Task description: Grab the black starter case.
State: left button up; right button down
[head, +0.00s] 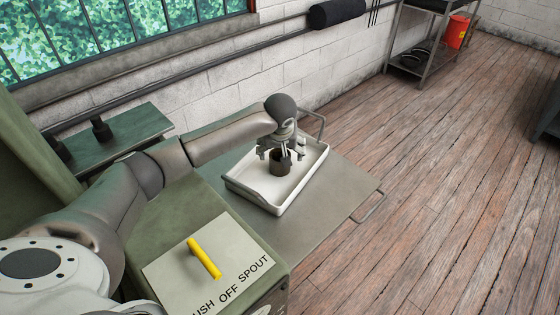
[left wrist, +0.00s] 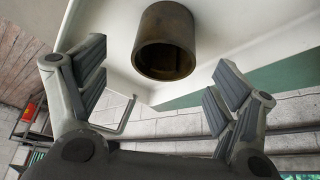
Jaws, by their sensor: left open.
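The starter case is a dark, hollow cylinder (head: 281,165) in the white tray (head: 250,196) at the middle of the head view. It also shows in the left wrist view as a dark brown-black ring (left wrist: 166,40), its round opening facing the camera. My left gripper (head: 281,149) is right over the case, fingers pointing down and spread apart. In the left wrist view the two open fingers (left wrist: 160,72) lie to either side of the case, with gaps visible. The fingers partly hide the case in the head view. My right gripper is in neither view.
The tray rests on a grey metal cart top (head: 328,205) with free room on its right. A green machine with a yellow handle (head: 204,258) stands in front. A green shelf (head: 120,138) with black parts is at left. A brick wall is behind; wooden floor lies right.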

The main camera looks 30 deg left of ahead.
aim_at(280, 155)
pick_arm(q)
jog(key=shift+p+x, duration=0.45)
jog(key=shift+x, duration=1.85)
jog(key=shift+a, duration=0.1)
jog(key=shift+s, duration=0.1)
jog(key=c, duration=1.5)
jog(key=shift+r, duration=0.1)
jog(key=shift+c, duration=0.8)
jog(key=shift+r, duration=0.15)
